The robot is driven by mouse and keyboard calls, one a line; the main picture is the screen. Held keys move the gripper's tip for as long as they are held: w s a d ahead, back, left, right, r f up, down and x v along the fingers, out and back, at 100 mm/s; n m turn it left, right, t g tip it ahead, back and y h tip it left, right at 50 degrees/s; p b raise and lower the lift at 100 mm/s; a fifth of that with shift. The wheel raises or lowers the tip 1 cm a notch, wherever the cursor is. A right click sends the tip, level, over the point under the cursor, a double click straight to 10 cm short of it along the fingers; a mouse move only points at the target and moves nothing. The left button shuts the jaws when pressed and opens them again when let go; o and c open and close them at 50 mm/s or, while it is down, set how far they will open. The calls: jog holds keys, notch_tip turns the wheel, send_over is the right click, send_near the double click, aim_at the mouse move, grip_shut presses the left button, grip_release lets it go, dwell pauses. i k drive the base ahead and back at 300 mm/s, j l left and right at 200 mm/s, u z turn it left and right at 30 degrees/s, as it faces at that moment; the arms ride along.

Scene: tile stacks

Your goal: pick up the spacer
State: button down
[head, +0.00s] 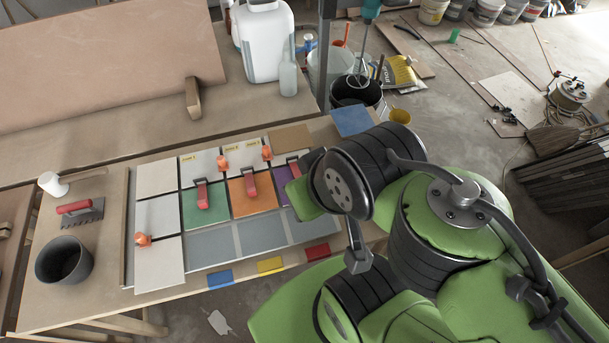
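Three small orange pieces that look like tile spacers are in the head view. One orange piece (142,239) sits at the left, by the seam between two pale tiles. A second orange piece (222,162) stands near the back row, between pale tiles. A third orange piece (266,153) stands farther right in that row. I cannot tell which is the task's spacer. My arm covers the right end of the tile board. My gripper's fingertips cannot be made out, and nothing is seen held.
Red-handled tools stand on the green tile (215,215), orange tile (262,188) and purple tile (283,196). A dark cup (64,262), red-handled trowel (80,212) and white-headed mallet (53,184) lie left. A white jug (264,45) and bottle (288,78) stand behind.

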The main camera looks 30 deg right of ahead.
aim_at(266, 155)
jog(key=l+u, duration=0.2)
jog(key=u, duration=0.2)
jog(key=k+l+u, duration=0.15)
jog(key=u, duration=0.25)
jog(key=k+l+u, duration=0.1)
jog(key=u, duration=0.3)
jog(key=k+l+u, duration=0.1)
jog(key=u, duration=0.3)
